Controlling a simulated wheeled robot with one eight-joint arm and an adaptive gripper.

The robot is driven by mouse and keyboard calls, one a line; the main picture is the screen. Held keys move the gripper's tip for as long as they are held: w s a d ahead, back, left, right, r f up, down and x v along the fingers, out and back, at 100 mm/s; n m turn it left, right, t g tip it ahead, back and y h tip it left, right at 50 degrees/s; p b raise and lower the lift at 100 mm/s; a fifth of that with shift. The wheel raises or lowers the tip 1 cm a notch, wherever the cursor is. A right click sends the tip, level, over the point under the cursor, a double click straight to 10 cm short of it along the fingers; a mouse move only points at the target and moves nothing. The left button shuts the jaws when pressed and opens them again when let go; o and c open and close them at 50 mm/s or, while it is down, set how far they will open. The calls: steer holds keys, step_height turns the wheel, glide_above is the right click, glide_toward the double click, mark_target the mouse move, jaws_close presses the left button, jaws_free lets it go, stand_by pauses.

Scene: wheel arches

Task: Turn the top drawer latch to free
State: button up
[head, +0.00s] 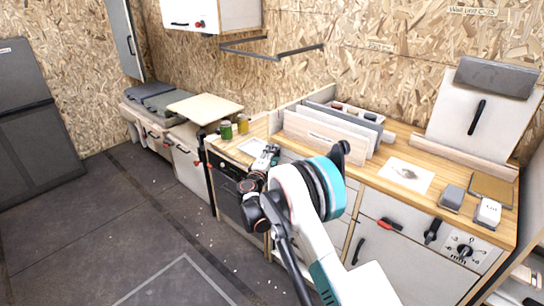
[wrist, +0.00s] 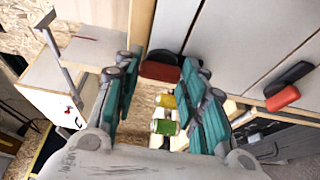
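In the wrist view a red latch handle (wrist: 160,72) with a dark round base lies between the tips of my gripper (wrist: 163,67). The two teal-padded fingers are apart, one on each side of it; I cannot tell whether either touches it. In the head view my gripper (head: 267,157) is at the front edge of the counter, and the arm hides the drawer front there. A second latch, black with a red end (wrist: 283,97), is on a panel at the right of the wrist view. I cannot tell which way the first latch is turned.
A green jar (head: 226,130) and a yellow jar (head: 243,124) stand on the counter left of my gripper. Upright grey and white boards (head: 325,135) stand behind it. Another red latch (head: 390,224) is on a drawer front at the right. The floor at the left is mostly clear.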

stand_by(0.3)
steer(key=shift+w+a+r+n+g+h+p, duration=0.15)
steer(key=shift+n+g+h+p, duration=0.4)
steer(key=shift+n+g, duration=1.15)
steer(key=shift+a+r+n+g+h+p, duration=0.1)
steer(key=shift+n+g+h+p, duration=0.4)
steer(key=shift+n, duration=2.25)
steer(key=shift+w+a+r+n+g+h+p, duration=0.25)
steer(key=shift+n+g+h, duration=0.75)
steer(key=shift+n, duration=1.25)
steer(key=shift+s+d, duration=0.15)
steer(key=o, duration=1.1)
steer(key=shift+f, duration=0.1)
steer(key=shift+c, duration=0.2)
steer(key=v, duration=1.2)
steer(key=shift+r, duration=0.25)
